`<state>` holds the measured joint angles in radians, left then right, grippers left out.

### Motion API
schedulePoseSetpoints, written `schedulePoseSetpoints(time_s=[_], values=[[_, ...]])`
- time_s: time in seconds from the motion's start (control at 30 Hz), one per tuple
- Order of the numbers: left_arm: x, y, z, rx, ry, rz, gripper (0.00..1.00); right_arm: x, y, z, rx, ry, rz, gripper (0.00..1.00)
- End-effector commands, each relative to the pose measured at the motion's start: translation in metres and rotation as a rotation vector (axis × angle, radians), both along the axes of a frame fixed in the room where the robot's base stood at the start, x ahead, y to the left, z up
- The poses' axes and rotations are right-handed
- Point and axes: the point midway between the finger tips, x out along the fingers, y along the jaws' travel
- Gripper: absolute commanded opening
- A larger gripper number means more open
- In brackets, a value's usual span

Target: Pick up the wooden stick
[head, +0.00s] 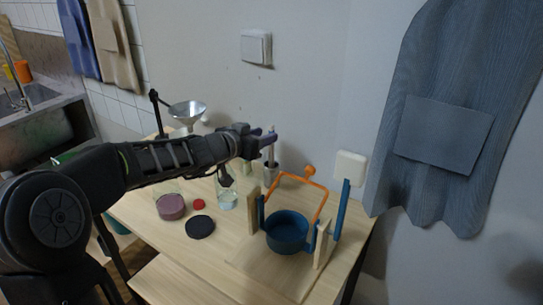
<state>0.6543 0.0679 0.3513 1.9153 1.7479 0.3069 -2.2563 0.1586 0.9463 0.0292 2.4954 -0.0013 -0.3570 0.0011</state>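My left arm reaches in from the left across the table. My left gripper (268,141) is above a small grey metal cup (271,178) near the wall. A thin upright stick-like piece (271,158) rises from the cup to the gripper's fingertips. It is too small to tell if it is wooden, or if the fingers touch it. The finger gap does not show clearly. My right gripper is not in view.
A blue pot (287,232) with an orange handle stands in a wooden frame on the light wooden table (165,239). A glass of mauve glaze (171,207), a black disc (200,227), a red lid (199,204) and a metal funnel (187,110) are left of it. The front left tabletop is clear.

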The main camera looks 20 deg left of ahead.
Motion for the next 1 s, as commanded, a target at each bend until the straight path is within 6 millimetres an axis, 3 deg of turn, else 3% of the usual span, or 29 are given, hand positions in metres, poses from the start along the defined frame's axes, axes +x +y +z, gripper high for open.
schedulePoseSetpoints(time_s=[0.33,1.0], values=[[0.041,-0.006,-0.012,-0.002,0.002,0.000,0.35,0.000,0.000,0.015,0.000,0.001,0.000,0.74],[0.043,-0.006,-0.013,-0.001,0.000,0.000,0.33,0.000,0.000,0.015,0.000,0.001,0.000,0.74]])
